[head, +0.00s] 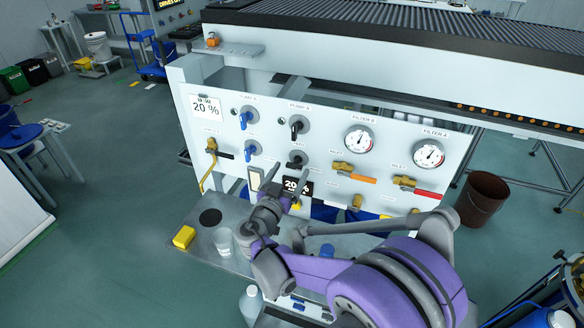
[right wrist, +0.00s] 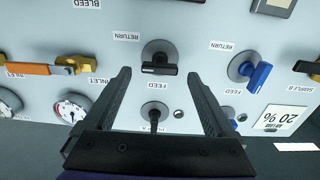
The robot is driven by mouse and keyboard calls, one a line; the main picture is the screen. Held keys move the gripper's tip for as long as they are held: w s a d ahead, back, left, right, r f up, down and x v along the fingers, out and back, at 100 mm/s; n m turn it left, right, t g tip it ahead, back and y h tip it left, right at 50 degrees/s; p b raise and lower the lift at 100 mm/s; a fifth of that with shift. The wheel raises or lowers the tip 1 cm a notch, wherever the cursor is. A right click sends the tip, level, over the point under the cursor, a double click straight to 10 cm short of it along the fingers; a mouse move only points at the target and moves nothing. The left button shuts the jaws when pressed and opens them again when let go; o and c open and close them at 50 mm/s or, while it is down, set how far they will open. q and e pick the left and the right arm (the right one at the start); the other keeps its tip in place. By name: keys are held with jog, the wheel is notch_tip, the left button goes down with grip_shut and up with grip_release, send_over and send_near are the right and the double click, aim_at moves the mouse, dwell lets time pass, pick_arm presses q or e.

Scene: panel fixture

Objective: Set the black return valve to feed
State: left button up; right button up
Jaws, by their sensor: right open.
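The black return valve (head: 296,159) is the lower black knob on the white panel, under another black knob (head: 298,127). In the right wrist view, which is upside down, the black return valve (right wrist: 160,62) has a dark round base and a short black handle. FEED and RETURN labels are beside it. My right gripper (head: 285,178) is open in front of the panel, just below the valve in the head view. In the right wrist view its fingers (right wrist: 159,76) stand either side of the valve, with no contact visible. My left gripper is not in view.
Blue valves (head: 250,117) sit left of the black ones on the panel. Gauges (head: 359,139) and orange and red-handled valves (head: 355,173) are to the right. A metal shelf below holds a yellow block (head: 184,237) and a clear cup (head: 222,242).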

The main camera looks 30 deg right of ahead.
jog(key=shift+x, duration=1)
jog(key=shift+c, duration=0.2)
jog(key=c, duration=1.3)
jog(key=shift+c, duration=0.2)
